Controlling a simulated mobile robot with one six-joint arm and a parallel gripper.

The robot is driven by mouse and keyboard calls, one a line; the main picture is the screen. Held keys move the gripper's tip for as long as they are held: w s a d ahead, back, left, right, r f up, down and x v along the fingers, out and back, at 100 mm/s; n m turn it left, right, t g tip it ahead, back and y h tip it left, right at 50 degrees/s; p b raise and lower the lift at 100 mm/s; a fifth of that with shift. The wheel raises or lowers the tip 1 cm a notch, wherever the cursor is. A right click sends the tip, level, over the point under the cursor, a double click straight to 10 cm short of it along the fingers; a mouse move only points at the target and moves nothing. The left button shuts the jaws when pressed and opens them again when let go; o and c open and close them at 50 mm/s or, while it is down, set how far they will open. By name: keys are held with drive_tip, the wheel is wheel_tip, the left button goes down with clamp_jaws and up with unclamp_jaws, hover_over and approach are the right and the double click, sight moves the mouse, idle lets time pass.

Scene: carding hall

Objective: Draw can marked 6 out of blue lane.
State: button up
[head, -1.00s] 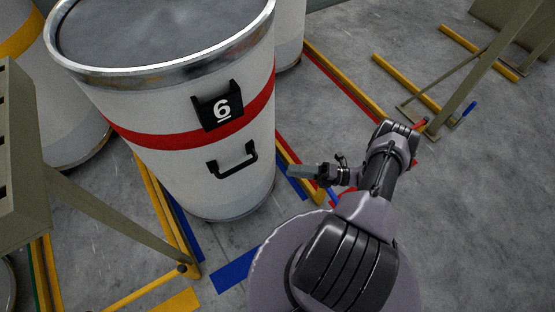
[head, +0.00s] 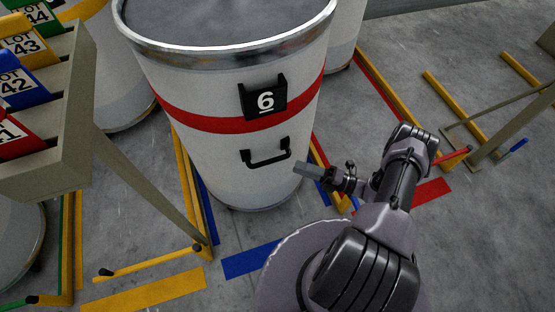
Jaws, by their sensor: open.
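The can marked 6 (head: 220,161) is a large white drum with a metal rim and a red band. Its black number plate (head: 264,99) reads 6, and a black handle (head: 267,157) sits below it. The can stands upright in the blue lane, between floor rails with blue lines (head: 206,212); a blue bar (head: 250,260) is painted on the floor in front. My gripper (head: 305,170) is open and empty, to the right of the handle and apart from it. In the picture its jaws overlap the can's lower right edge.
A beige rack (head: 60,110) with coloured lot cards stands at the left, its leg reaching down near the lane's left rail. Yellow rails (head: 183,185) flank the lane. A red bar (head: 430,193) marks the lane to the right. Other cans stand behind and left. Floor in front is clear.

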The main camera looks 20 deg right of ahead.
sight(276, 159)
drive_tip(key=b+x, duration=0.1)
drive_tip(key=x, duration=0.8)
drive_tip(key=shift+w+a, duration=0.1)
clamp_jaws()
idle(1.1)
